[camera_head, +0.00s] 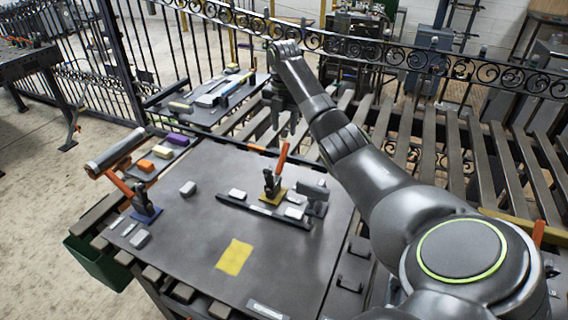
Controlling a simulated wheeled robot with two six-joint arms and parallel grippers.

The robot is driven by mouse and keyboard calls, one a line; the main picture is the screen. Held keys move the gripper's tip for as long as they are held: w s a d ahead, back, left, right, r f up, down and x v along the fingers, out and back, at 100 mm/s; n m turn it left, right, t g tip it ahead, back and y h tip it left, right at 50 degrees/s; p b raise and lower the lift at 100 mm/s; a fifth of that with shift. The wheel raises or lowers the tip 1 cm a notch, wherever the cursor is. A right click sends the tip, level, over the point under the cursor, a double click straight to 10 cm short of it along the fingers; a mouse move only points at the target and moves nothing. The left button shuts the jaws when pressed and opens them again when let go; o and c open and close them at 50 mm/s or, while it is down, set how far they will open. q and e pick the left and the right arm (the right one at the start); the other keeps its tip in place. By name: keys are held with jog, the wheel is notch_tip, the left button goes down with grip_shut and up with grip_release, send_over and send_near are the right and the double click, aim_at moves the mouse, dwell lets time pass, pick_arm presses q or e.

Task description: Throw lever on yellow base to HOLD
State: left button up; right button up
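The yellow base (281,196) stands on the dark bench plate, right of centre. A dark clamp-like lever body sits on it, and its orange lever handle (281,158) points up, tilted slightly right. Small pale plates (293,213) lie beside the base; any lettering on them is too small to read. My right gripper (285,130) hangs above and beyond the handle in the picture, pointing down. Its fingers look apart, with nothing between them, and it does not appear to touch the lever. My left gripper is not in view.
A second lever with a blue base (146,214) and orange handle (119,184) stands at left, near a dark cylinder (115,152). A yellow square (234,257) lies on the bench plate (190,265). A dark block (315,193) stands right of the yellow base. Scrolled iron railings run behind.

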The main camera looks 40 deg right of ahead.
aim_at(284, 150)
notch_tip(284, 150, down, 11)
jog(key=shift+f+p, duration=0.1)
jog(key=shift+p, duration=0.65)
grip_shut()
